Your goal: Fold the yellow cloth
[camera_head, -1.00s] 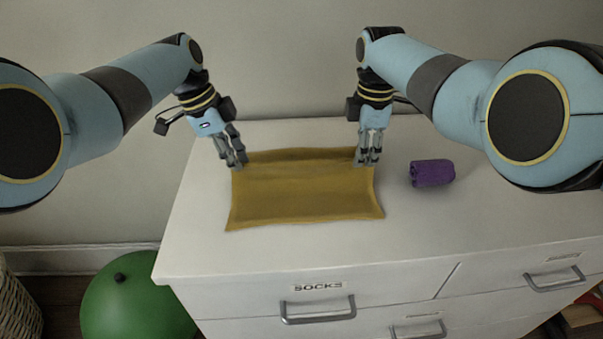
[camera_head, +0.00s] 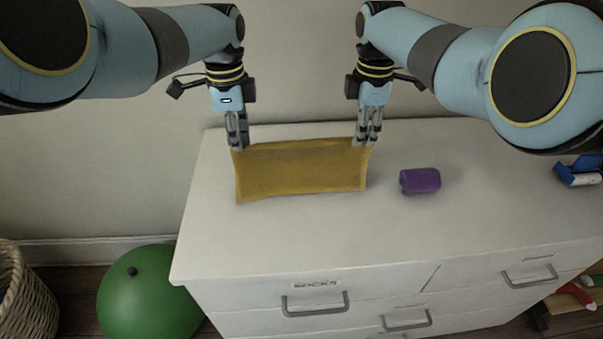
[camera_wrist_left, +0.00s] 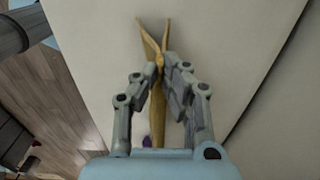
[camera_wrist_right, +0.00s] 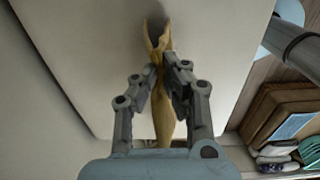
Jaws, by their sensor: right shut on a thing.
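The yellow cloth (camera_head: 300,170) is stretched between my two grippers above the white dresser's top, its broad face toward the head camera. Its upper edge is held at both ends and the rest hangs below. I cannot tell whether its lower edge touches the top. My left gripper (camera_head: 239,147) is shut on the upper left corner; the left wrist view shows the cloth (camera_wrist_left: 158,65) pinched between the fingertips. My right gripper (camera_head: 364,143) is shut on the cloth near its upper right corner; the right wrist view shows the cloth (camera_wrist_right: 163,110) almost edge-on between the fingers.
A purple roll-shaped object (camera_head: 420,180) lies right of the cloth on the dresser (camera_head: 300,235). A blue tape dispenser (camera_head: 578,172) lies at the far right. The dresser top in front of the cloth is clear. A green ball (camera_head: 150,295) and wicker basket (camera_head: 25,305) are on the floor.

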